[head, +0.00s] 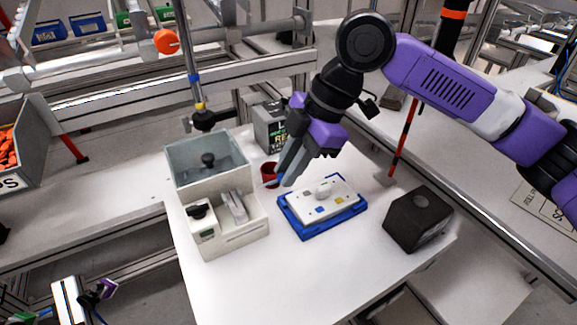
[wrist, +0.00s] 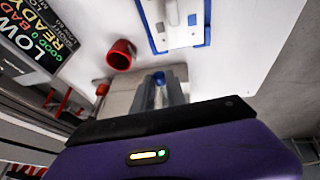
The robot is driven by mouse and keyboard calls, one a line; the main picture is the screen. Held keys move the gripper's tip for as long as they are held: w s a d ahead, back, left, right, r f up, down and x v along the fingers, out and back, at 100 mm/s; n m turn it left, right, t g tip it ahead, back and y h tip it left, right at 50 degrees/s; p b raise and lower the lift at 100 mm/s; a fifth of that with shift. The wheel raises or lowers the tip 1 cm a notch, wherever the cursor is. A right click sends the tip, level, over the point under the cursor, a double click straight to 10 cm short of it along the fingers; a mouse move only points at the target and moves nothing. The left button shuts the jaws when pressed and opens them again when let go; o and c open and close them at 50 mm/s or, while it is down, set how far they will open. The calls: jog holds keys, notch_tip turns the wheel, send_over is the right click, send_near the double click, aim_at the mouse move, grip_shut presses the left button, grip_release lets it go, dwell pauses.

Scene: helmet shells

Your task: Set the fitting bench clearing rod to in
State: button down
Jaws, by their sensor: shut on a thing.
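My gripper (head: 281,183) points down between the cream fitting bench unit and the blue-edged board. Its grey fingers also show in the wrist view (wrist: 160,88), closed on a small blue piece (wrist: 158,76) that is mostly hidden between them. I cannot tell whether this piece is part of the clearing rod. The cream unit (head: 232,238) has a clear-walled bin (head: 190,160) with a black knob (head: 208,160) inside. A grey block (head: 233,207) and another black knob (head: 198,211) are at its front. No part is clearly marked as the rod.
A red cup (head: 267,169) stands right behind the fingers and shows in the wrist view (wrist: 121,55). The blue-edged board (head: 308,232) and a black box (head: 418,220) are to the right. A sign box (head: 268,128) stands behind. The table front is clear.

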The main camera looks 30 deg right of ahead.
aim_at(268, 183)
dwell(0.7)
jog(key=a, duration=0.3)
jog(key=shift+a+p, duration=0.1)
jog(key=shift+p, duration=0.25)
jog(key=c, duration=1.3)
grip_release()
jog(key=shift+a, duration=0.1)
jog(key=shift+c, duration=0.2)
jog(key=v, duration=0.7)
jog(key=shift+r, duration=0.35)
